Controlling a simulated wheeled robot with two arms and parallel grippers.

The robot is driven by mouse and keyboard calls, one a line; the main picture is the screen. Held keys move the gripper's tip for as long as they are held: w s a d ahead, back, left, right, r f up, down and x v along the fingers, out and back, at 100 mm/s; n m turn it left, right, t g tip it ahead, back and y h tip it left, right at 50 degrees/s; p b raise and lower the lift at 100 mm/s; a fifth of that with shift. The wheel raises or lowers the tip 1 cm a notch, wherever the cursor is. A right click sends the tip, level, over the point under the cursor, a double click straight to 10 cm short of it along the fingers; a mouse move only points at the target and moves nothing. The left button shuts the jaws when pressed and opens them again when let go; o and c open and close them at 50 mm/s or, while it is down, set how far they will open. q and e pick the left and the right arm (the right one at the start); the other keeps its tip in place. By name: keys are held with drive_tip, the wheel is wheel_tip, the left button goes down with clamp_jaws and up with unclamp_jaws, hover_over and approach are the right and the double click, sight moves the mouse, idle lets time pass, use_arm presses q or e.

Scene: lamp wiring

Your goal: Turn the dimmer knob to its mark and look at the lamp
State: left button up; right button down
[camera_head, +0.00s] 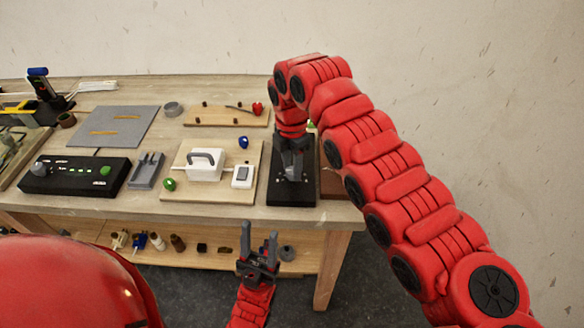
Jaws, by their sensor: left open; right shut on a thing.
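My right gripper (292,174) points down at a black base (292,196) near the table's right end. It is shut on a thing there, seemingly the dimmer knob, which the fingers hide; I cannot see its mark. My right arm comes from the right and arches over to it. My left gripper (259,236) is open and empty, fingers up, in front of the table's front edge and below the tabletop. No lamp can be made out clearly.
A black panel (72,180) with green lights sits left of a grey holder (146,172). Small parts lie on the lower shelf (200,262).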

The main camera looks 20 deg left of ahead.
drive_tip(key=shift+n, duration=0.6)
drive_tip(key=c, duration=0.5)
unclamp_jaws()
drive_tip(key=shift+r, duration=0.1)
wheel_tip(320, 180, up, 8)
drive_tip(key=shift+b, duration=0.3)
wheel_tip(320, 180, up, 8)
drive_tip(key=p, duration=0.7)
hover_over(291, 170)
drive_tip(key=shift+d+r+p, duration=0.1)
drive_tip(key=shift+r+p, duration=0.4)
drive_tip(key=shift+r, duration=0.15)
drive_tip(key=shift+f, duration=0.1)
